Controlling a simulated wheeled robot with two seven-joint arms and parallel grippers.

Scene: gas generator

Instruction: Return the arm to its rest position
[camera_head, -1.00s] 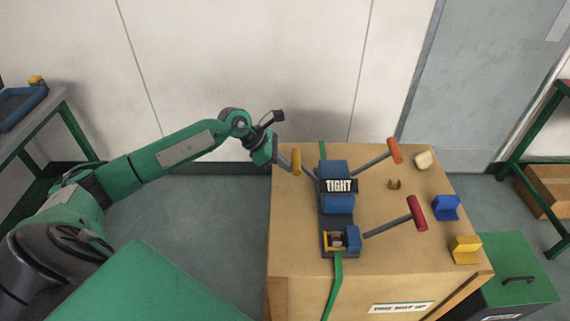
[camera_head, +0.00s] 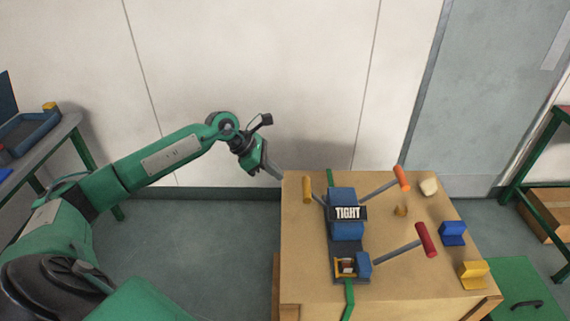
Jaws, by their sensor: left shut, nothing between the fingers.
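My left arm comes in from the left, and its gripper (camera_head: 277,173) is shut and empty. It is at the far left corner of the wooden crate (camera_head: 305,285), left of the yellow-handled lever (camera_head: 307,190) and apart from it. On the crate stands a blue device with a black label reading TIGHT (camera_head: 348,213). An orange-handled lever (camera_head: 402,178) and a red-handled lever (camera_head: 426,240) reach out to its right. My right gripper is not in view.
A green strap (camera_head: 348,303) runs over the crate. A blue block (camera_head: 453,233), a yellow block (camera_head: 473,274) and a pale lump (camera_head: 429,186) lie on its right side. A bench (camera_head: 62,135) stands at the left. A green box (camera_head: 520,290) is at the lower right.

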